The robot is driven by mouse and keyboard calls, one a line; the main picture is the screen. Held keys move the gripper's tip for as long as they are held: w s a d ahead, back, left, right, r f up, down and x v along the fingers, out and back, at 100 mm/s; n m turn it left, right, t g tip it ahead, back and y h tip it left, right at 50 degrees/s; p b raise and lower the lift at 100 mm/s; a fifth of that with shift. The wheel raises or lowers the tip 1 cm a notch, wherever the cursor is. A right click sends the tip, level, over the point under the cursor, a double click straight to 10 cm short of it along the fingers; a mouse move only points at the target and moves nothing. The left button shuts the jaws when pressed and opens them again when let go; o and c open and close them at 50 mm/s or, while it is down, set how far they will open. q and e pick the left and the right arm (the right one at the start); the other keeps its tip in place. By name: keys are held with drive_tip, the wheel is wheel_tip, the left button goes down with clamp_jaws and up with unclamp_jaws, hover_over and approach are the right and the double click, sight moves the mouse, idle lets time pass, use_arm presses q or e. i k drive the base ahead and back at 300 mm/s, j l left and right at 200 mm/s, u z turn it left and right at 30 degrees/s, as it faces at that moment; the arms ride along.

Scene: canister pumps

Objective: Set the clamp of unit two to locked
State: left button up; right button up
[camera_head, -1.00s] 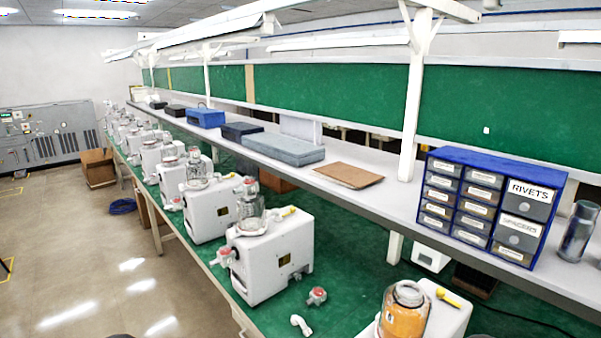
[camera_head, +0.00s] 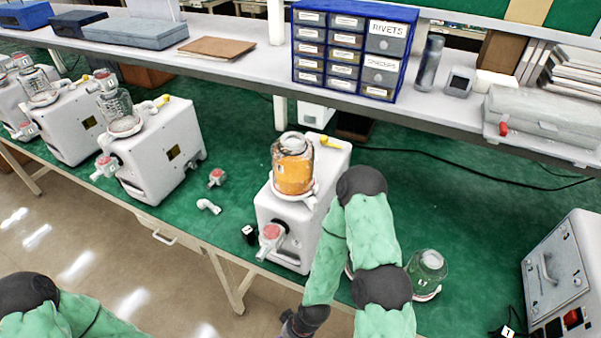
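Several white canister pump units stand along the green bench. The nearest unit (camera_head: 278,212) carries a jar of orange contents (camera_head: 293,168), a yellow-handled part (camera_head: 330,141) on top and a red-and-white knob (camera_head: 270,235) in front. The unit to its left (camera_head: 165,150) has a clear jar (camera_head: 118,110) and a yellow-handled part (camera_head: 161,101). A further unit (camera_head: 75,130) stands farther left. I cannot tell which is unit two or read any clamp's state. My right arm is bent in front of the nearest unit's right side; its fingers do not show. My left gripper is out of frame.
A loose red-capped fitting (camera_head: 216,177) and a white elbow (camera_head: 208,206) lie between units. A lidded jar (camera_head: 427,272) stands right of my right arm. A grey metal box (camera_head: 562,275) is at far right. Blue drawers (camera_head: 352,50) stand on the shelf (camera_head: 240,72).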

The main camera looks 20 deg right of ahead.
sight(312, 202)
drive_tip(key=z, duration=0.95)
